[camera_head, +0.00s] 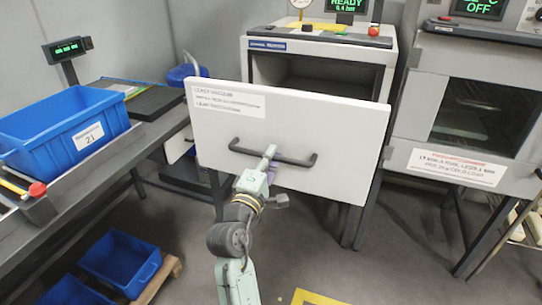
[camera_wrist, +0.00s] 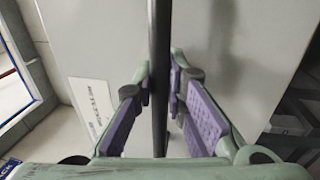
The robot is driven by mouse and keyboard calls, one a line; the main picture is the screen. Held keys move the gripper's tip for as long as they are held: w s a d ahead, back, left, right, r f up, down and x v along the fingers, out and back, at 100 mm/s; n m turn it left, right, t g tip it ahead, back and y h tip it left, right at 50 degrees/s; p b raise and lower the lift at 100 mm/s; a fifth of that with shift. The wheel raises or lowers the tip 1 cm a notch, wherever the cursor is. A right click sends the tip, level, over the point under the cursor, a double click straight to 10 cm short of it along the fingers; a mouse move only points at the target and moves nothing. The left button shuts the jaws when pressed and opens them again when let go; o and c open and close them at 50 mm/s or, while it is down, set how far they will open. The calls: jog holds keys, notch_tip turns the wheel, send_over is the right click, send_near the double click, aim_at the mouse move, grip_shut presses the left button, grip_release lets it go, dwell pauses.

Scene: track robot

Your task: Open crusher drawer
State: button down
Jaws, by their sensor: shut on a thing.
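The crusher drawer (camera_head: 340,120) has a large white front panel with a paper label at its upper left. It stands out in front of the grey cabinet (camera_head: 393,50), and a dark opening shows behind and above the panel. A black bar handle (camera_head: 300,160) runs across the panel. My gripper (camera_head: 268,160) is at the middle of the handle. In the wrist view the dark handle bar (camera_wrist: 159,120) passes between the purple-padded fingers of my gripper (camera_wrist: 162,90), which are shut on it. My wrist hides a small part of the handle in the head view.
A blue crate (camera_head: 60,125) stands on the bench at left, with blue bins (camera_head: 120,262) low on the floor below. An oven-like machine (camera_head: 470,110) stands close at right. Grey floor is clear in front of the drawer, with a yellow marking (camera_head: 312,297) near the bottom.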

jog(key=c, duration=1.6)
grip_release()
jog(key=v, duration=1.2)
